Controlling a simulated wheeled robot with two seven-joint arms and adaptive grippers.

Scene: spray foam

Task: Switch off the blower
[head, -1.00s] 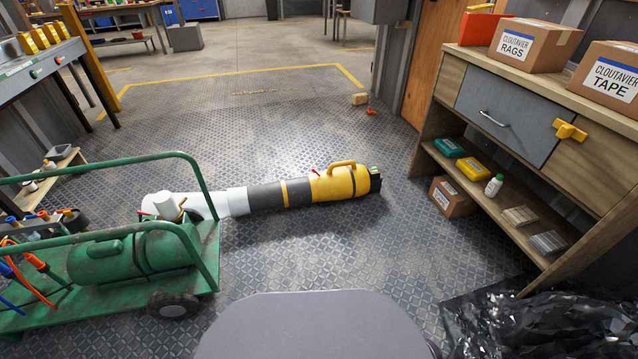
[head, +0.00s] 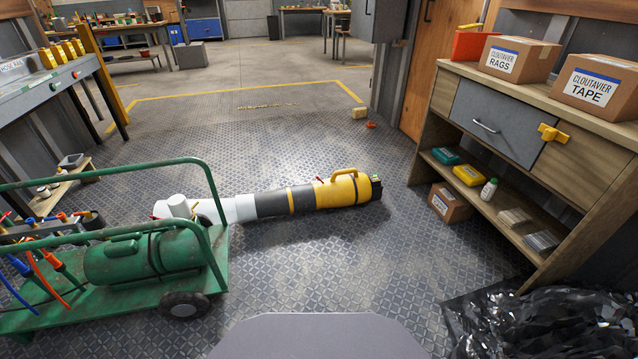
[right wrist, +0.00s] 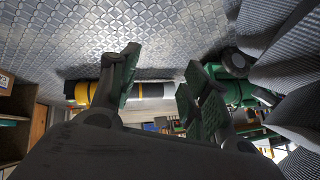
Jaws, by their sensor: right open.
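The blower (head: 345,190) lies on the floor in the middle of the head view. It is a yellow cylinder with a yellow handle on top, a dark right end with a small green spot, and a small red part near the handle. It joins a dark and white duct (head: 258,206) on its left. In the right wrist view the blower (right wrist: 80,92) appears beyond my right gripper (right wrist: 158,88). That gripper is open and empty, its fingers apart and clear of the blower. The blower's switch cannot be made out. My left gripper is in neither view.
A green cart (head: 150,255) with a tank and hoses stands at the left. A wooden shelf unit (head: 500,205) with boxes stands at the right. Black plastic sheeting (head: 535,320) lies at bottom right. The floor (head: 330,255) in front of the blower is clear.

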